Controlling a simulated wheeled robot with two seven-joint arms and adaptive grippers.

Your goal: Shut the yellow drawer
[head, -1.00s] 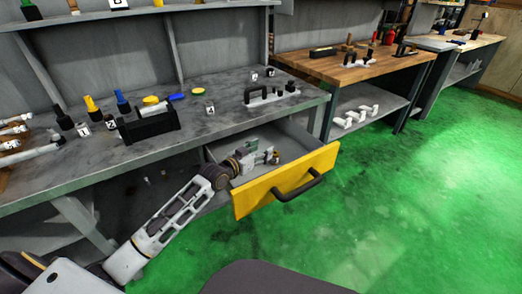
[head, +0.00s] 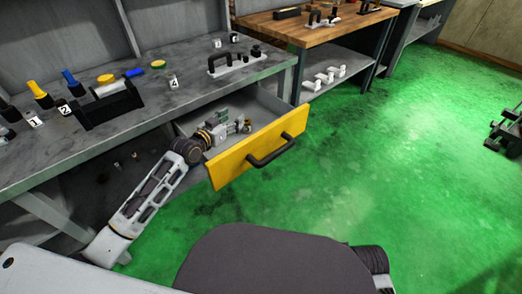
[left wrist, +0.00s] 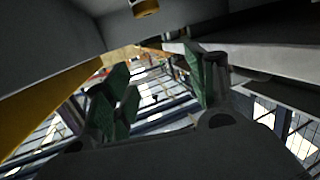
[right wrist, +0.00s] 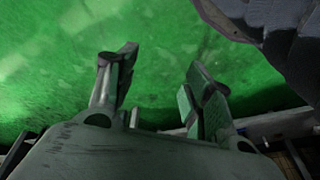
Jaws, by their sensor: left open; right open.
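The yellow drawer (head: 228,166) is pulled out from under the grey workbench, with its black handle (head: 272,151) on the front and its grey inside showing. My left gripper (head: 238,125) is open at the drawer's left side, just behind the yellow front. Whether it touches the drawer cannot be told. In the left wrist view, my left fingers (left wrist: 160,88) are apart with nothing between them, and the yellow front (left wrist: 45,105) is at the left. My right gripper (right wrist: 160,85) is open and empty above the green floor, seen only in the right wrist view.
The grey workbench (head: 180,110) carries a black tray (head: 105,105), bottles and a black-handled fixture (head: 236,62). A wooden-topped bench (head: 290,30) stands beyond. A small brass-coloured part (left wrist: 145,8) shows near the left gripper.

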